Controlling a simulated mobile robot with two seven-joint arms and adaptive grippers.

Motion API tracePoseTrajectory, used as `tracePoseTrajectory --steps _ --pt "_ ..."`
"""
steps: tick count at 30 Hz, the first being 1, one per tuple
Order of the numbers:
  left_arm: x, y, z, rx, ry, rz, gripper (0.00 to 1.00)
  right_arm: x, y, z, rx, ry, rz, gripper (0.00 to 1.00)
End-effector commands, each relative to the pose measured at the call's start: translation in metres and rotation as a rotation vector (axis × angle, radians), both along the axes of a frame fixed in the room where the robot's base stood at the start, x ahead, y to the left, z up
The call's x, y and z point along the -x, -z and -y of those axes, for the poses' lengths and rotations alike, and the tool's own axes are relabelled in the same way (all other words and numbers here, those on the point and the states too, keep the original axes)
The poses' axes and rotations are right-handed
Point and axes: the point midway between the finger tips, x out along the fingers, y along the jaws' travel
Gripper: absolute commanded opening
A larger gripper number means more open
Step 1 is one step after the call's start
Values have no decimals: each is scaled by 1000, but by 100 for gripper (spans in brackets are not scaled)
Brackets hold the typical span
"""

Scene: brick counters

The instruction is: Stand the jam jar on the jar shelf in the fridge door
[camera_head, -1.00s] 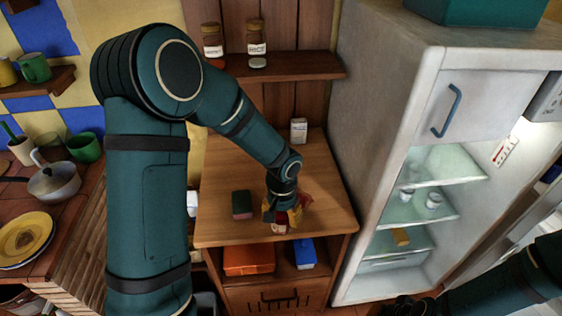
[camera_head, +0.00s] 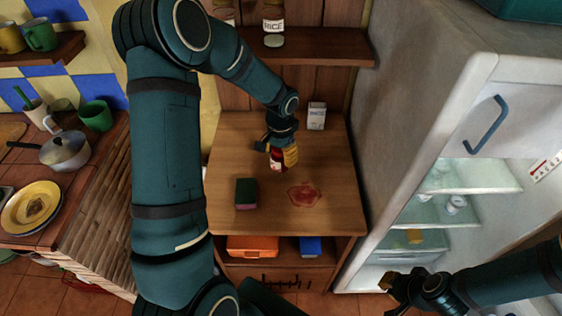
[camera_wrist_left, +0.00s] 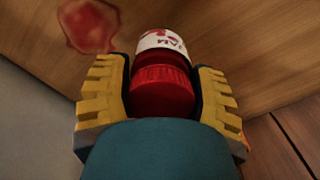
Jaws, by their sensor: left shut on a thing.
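The jam jar (camera_head: 277,165), with a red lid and a white label, is held in my left gripper (camera_head: 281,157) over the wooden counter. In the left wrist view the jar's red lid (camera_wrist_left: 160,90) sits between the two yellow fingers of my left gripper (camera_wrist_left: 163,95), which is shut on it. The fridge (camera_head: 440,140) stands at the right with its lit interior and glass shelves (camera_head: 435,212) showing. I cannot make out the jar shelf in the door. My right gripper (camera_head: 403,287) is low in front of the fridge; its finger state is unclear.
A red jam stain (camera_head: 304,194) lies on the counter (camera_head: 330,165), beside a green and dark sponge (camera_head: 246,193). A small white box (camera_head: 317,116) stands at the back. A wall shelf (camera_head: 310,47) with jars hangs above. The fridge side borders the counter's right.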

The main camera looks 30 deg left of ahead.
Motion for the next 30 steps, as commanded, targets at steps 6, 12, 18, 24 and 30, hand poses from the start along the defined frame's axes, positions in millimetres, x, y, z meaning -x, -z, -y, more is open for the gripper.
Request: tracePoseTrajectory --steps 6,12,18,24,30 --pt "0 17 0 1 0 -1 15 0 2 0 1 0 0 0" --pt "0 40 0 0 -2 2 15 0 4 0 1 0 0 0" --pt "0 40 0 0 -2 3 15 0 4 0 1 0 0 0" --pt "0 44 0 0 -1 1 68 0 8 0 1 -1 -1 0" --pt "0 43 0 0 -1 1 88 0 7 0 1 -1 -1 0"
